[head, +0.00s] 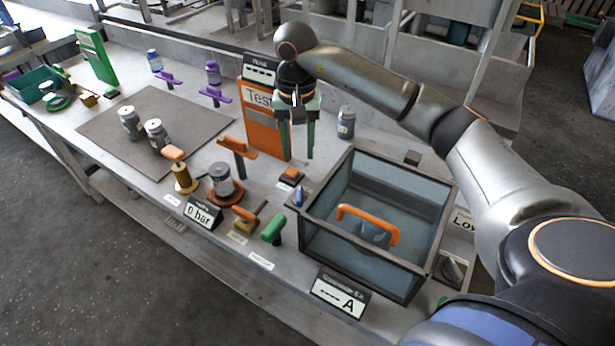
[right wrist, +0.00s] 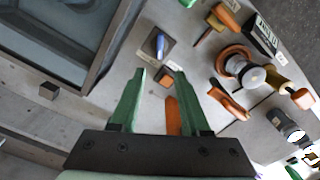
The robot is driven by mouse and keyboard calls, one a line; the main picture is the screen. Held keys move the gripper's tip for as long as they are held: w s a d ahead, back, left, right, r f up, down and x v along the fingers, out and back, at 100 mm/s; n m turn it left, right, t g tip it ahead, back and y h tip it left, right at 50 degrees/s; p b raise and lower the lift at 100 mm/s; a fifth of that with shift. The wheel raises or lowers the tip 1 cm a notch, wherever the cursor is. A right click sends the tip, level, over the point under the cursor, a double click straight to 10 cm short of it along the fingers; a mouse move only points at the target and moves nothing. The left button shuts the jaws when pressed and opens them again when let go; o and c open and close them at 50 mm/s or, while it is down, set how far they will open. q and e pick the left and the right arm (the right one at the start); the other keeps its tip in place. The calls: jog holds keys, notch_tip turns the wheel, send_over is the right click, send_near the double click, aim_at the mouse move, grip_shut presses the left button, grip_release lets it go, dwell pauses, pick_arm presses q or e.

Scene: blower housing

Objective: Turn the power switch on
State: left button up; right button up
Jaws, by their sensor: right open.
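A small blue lever (head: 299,197) stands on a dark base beside the left wall of the clear box; it may be the power switch, but no readable label confirms this. It also shows in the right wrist view (right wrist: 160,43), beyond the fingertips. Just behind it is a small block with an orange top (head: 291,175). My right gripper (head: 297,154) points down above the bench, in front of the orange Test panel. Its green fingers are apart with nothing between them, and it also shows in the right wrist view (right wrist: 160,72). My left gripper is out of view.
The clear box (head: 327,224) with an orange handle (head: 368,222) stands right of the lever. A green handle (head: 273,230), an orange lever (head: 245,214) and a round orange fixture (head: 226,194) crowd the left. A dark knob (head: 453,269) sits at the right.

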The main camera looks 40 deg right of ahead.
aim_at(300, 190)
notch_tip(300, 190, down, 12)
jog(key=shift+d+f+p, duration=0.1)
jog(key=shift+f+p, duration=0.1)
jog(key=shift+p, duration=0.15)
jog(key=shift+c, duration=0.3)
grip_shut()
dwell(0.4)
